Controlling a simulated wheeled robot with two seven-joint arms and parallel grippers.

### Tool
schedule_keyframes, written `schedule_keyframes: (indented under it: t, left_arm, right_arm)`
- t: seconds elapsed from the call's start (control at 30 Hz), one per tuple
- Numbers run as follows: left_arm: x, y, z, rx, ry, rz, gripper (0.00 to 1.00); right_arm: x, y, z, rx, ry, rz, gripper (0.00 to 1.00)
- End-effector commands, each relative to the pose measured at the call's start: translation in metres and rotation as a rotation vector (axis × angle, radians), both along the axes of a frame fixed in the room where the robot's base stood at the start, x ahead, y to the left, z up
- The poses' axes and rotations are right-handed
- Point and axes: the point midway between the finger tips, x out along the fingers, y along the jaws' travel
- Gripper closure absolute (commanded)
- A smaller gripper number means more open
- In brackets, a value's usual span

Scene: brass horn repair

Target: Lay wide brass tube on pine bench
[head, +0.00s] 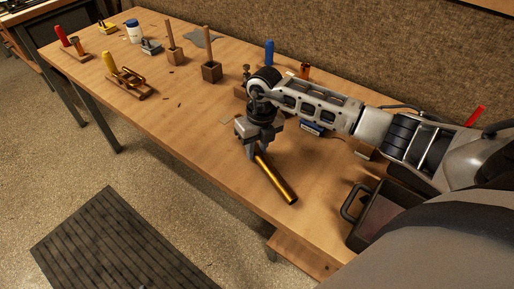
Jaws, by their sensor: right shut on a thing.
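A wide brass tube (276,180) shows in the head view near the right end of the pine bench (185,120). My right gripper (254,152) is shut on the tube's far end and points down. The tube slants from the gripper toward the bench's front edge. Its near end is close above the bench top or touching it; I cannot tell which. The part of the tube between the fingers is hidden. My left gripper is not in view.
A dark open-topped box with a handle (350,203) stands at the bench's right end. Wooden blocks with posts (211,70), a blue bottle (269,52) and a white jar (134,32) stand farther back. The bench's middle front is mostly clear. A dark mat (115,245) lies on the floor.

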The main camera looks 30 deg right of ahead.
Motion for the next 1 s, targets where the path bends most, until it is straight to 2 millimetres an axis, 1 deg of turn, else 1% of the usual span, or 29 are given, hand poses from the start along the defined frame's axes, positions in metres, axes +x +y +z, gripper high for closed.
schedule_keyframes:
  t: [0.1, 0.13, 0.17, 0.2, 0.47, 0.53, 0.6, 0.67, 0.77, 1.0]
  left_arm:
    - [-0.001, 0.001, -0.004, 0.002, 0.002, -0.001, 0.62]
    - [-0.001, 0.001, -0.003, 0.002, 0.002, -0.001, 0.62]
    - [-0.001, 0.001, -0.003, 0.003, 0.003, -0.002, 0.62]
    - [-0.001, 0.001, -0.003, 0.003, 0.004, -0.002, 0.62]
    - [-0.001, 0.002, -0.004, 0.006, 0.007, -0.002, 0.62]
    - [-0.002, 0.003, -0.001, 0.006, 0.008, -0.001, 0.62]
    - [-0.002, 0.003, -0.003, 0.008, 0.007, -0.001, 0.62]
    - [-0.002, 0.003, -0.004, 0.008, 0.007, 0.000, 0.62]
    - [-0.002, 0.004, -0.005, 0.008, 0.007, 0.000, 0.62]
    - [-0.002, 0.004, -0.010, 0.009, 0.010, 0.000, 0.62]
  right_arm:
    - [0.000, 0.000, -0.003, 0.000, 0.000, 0.000, 1.00]
    - [0.000, 0.000, -0.003, -0.001, 0.000, 0.000, 0.72]
    - [0.000, 0.000, -0.002, 0.000, 0.000, 0.000, 0.64]
    - [0.000, 0.000, -0.002, 0.000, 0.000, 0.000, 0.53]
    - [0.000, 0.000, -0.002, -0.001, 0.000, -0.001, 0.53]
    - [0.000, 0.000, 0.001, 0.000, 0.000, -0.001, 0.53]
    - [0.000, -0.001, 0.006, -0.001, -0.001, -0.001, 0.53]
    - [0.001, -0.002, 0.014, -0.001, -0.004, -0.001, 0.53]
    - [0.001, -0.004, 0.033, -0.002, -0.005, 0.001, 0.53]
    - [0.001, -0.009, 0.085, -0.001, -0.005, 0.000, 0.53]
